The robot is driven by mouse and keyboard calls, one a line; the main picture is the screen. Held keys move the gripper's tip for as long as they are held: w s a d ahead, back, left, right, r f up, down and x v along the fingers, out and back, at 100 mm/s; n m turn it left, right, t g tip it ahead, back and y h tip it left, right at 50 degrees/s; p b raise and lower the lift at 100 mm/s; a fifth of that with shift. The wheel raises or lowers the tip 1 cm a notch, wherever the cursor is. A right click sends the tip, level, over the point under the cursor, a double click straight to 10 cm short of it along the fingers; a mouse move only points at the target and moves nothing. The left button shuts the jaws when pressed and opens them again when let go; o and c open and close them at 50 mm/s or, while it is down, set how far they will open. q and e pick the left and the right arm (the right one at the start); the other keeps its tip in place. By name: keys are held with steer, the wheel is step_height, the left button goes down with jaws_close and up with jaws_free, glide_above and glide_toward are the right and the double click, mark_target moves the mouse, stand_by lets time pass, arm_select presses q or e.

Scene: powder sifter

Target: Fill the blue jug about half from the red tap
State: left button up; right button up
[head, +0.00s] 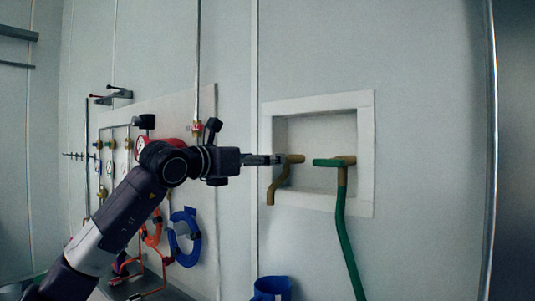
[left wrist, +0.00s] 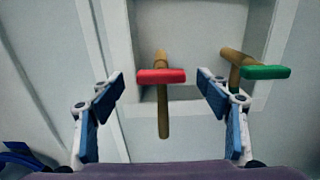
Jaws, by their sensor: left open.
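The red tap is a brass spout with a red bar handle (left wrist: 162,76) on top. In the head view its brass body (head: 283,180) shows at the left of the wall recess, its red handle hidden by my gripper. My left gripper (head: 279,159) is at this tap. In the left wrist view my left gripper (left wrist: 161,88) is open, with one finger on each side of the tap, apart from the handle. The blue jug (head: 272,289) stands low below the taps, cut off by the bottom edge; its inside is not clear. My right gripper is not in view.
A second tap with a green handle (head: 333,162) and a green hose (head: 347,235) is to the right in the white-framed recess (head: 367,150). A panel with gauges, an orange hose and a coiled blue hose (head: 184,238) stands left, behind my arm.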

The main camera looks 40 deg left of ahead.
arm_select(q)
steer(key=w, duration=0.2)
steer(key=shift+w+d+p, duration=0.15)
steer(key=shift+w+p, duration=0.15)
steer(key=shift+w, duration=0.05)
steer(key=c, duration=1.2)
steer(key=shift+o, duration=0.2)
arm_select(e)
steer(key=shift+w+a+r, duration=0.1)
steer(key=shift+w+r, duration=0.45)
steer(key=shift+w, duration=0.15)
arm_select(q)
steer(key=m, duration=0.3)
steer(key=shift+d+m, duration=0.1)
steer(key=shift+m, duration=0.2)
steer(key=shift+d+m+p, duration=0.1)
steer(key=shift+m+p, duration=0.4)
steer(key=shift+m, duration=1.7)
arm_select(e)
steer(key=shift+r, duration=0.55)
